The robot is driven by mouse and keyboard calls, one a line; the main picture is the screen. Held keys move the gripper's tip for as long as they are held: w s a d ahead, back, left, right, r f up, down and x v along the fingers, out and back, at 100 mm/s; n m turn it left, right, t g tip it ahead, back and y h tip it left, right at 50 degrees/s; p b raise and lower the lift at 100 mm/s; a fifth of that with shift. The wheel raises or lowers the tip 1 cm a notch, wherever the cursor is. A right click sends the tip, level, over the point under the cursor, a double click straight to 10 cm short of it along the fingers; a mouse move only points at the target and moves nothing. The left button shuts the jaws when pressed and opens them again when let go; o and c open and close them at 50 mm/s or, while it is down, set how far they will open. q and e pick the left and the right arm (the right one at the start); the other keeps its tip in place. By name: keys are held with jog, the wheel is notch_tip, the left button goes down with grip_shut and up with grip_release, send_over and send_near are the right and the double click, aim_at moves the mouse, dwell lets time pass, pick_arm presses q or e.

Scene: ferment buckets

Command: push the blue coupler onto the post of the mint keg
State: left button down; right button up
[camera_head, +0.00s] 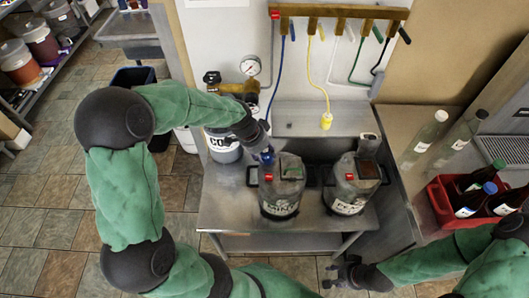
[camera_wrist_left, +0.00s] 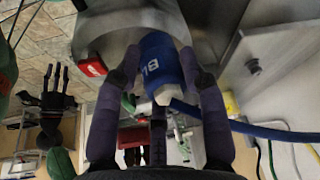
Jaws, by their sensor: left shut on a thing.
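The mint keg (camera_head: 280,200), a metal keg with a "MINT" label, stands on the steel table. The blue coupler (camera_head: 267,157) is at the back left of its top. My left gripper (camera_head: 262,148) is shut on the coupler from above. In the left wrist view the coupler (camera_wrist_left: 158,62) lies between the two fingers, its far end close to the keg's metal top (camera_wrist_left: 115,25). The post is hidden, so I cannot tell whether the coupler is seated on it. A blue hose runs from the coupler. My right gripper (camera_head: 343,272) is open and empty in front of the table.
A second keg (camera_head: 347,190) stands just right of the mint keg, and another keg (camera_head: 222,148) stands at the back left. A yellow coupler (camera_head: 326,121) hangs from the wall rack (camera_head: 340,11). A red crate (camera_head: 437,207) with bottles is at the right.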

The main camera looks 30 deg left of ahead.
pick_arm(q)
jog(key=shift+f+b, duration=0.45)
jog(key=shift+f, duration=0.05)
dwell(0.8)
